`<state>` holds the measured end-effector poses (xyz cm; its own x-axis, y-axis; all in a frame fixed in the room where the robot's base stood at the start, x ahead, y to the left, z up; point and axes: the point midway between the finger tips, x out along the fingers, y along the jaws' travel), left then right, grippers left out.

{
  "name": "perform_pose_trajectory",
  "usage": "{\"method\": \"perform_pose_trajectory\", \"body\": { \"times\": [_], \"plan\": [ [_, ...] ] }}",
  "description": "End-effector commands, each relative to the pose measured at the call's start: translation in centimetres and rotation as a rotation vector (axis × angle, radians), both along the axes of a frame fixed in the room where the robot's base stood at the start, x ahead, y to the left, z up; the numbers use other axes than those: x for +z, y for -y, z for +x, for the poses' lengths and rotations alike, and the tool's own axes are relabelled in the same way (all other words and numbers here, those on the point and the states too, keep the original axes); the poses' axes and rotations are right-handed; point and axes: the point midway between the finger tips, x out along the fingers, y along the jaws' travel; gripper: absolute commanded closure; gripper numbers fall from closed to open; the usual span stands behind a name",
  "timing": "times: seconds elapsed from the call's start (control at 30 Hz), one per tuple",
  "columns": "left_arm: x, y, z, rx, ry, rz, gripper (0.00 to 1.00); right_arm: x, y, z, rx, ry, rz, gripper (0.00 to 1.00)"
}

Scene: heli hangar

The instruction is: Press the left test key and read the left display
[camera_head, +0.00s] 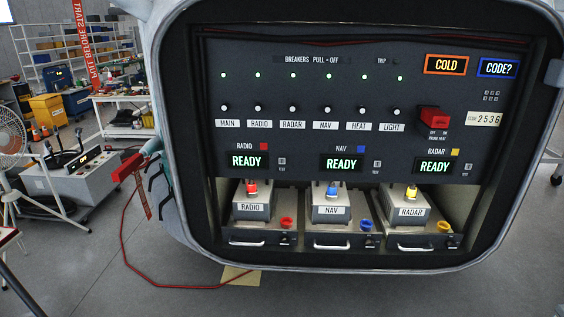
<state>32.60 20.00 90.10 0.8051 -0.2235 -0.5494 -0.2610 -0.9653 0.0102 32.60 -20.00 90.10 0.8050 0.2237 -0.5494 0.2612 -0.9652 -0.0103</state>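The left display (247,161), under the RADIO label with a red square, is lit and reads READY in green. The left test key (282,162) is a small grey key just right of it, with tiny lettering below. The NAV display (342,163) and the RADAR display (435,166) also read READY, each with a small key beside it: the middle key (377,164) and the right key (466,169). Neither of my grippers is in view, and nothing covers the left key or display.
Breaker knobs (293,108) run across the panel under green lights. A red guarded switch (433,119) sits right, below COLD (446,65) and CODE? (498,68) displays. A card (484,118) reads 2536. RADIO (250,211), NAV (331,211) and RADAR (411,212) units stand below.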

Motion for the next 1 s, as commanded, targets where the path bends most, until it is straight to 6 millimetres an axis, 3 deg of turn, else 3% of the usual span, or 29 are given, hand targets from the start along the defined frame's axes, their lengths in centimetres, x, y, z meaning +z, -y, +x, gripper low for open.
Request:
{"method": "perform_pose_trajectory", "body": {
  "times": [0.07, 0.23, 1.0],
  "plan": [
    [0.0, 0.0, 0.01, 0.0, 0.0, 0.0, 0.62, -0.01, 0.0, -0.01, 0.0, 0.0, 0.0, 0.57],
    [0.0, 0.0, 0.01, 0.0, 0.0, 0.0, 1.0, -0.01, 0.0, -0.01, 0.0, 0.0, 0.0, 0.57],
    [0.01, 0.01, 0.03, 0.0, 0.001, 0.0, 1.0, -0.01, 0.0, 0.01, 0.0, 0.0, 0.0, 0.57]
  ]
}}
